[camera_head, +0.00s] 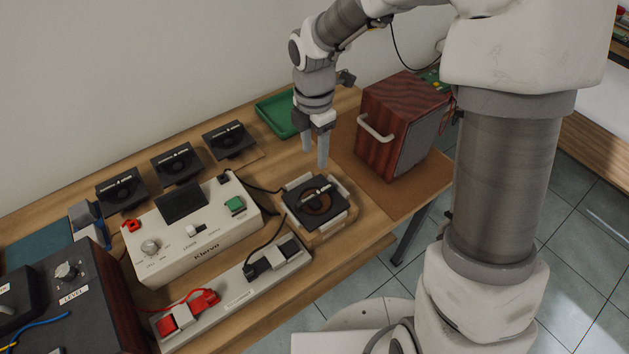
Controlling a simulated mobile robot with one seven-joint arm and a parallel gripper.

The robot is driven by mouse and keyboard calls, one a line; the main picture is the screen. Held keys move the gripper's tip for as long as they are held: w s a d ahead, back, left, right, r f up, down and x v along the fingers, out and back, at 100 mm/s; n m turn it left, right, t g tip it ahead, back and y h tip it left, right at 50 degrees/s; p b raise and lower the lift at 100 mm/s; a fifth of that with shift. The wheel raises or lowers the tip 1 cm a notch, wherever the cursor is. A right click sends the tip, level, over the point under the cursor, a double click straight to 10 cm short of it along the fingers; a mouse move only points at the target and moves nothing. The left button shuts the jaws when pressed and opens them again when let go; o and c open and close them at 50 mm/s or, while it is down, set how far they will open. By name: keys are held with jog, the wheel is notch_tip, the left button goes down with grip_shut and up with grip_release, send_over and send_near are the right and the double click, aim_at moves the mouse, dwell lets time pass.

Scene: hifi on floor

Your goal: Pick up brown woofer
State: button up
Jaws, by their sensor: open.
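A square black-framed speaker with a brown ring, which looks like the brown woofer (318,204), lies flat in a light-coloured holder (346,212) near the table's front edge. A pale bar crosses its middle. My gripper (315,153) points down with its two grey fingers apart and nothing between them. In the picture it is just above and behind the woofer, apart from it. How high it is above the table I cannot tell exactly.
A red-brown wooden cabinet (385,145) with a white handle stands right of my gripper. A green tray (274,117) lies behind. Three black speaker units (176,163) line the back left. A white control box (192,240) and a strip with red and black clamps (236,295) are left of the woofer.

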send_over(316, 194)
jog(key=f, duration=1.1)
jog(key=shift+s+a+f+b, duration=0.15)
jog(key=shift+s+a+b, duration=0.1)
jog(key=shift+b, duration=0.15)
jog(key=shift+w+d+f, duration=0.1)
jog(key=shift+w+f, duration=0.05)
jog(key=shift+f, duration=1.35)
jog(key=shift+w+d+f, duration=0.1)
jog(key=shift+w+f, duration=0.05)
jog(key=shift+f, duration=1.35)
jog(key=shift+f, duration=0.25)
jog(key=shift+c, duration=0.2)
grip_shut()
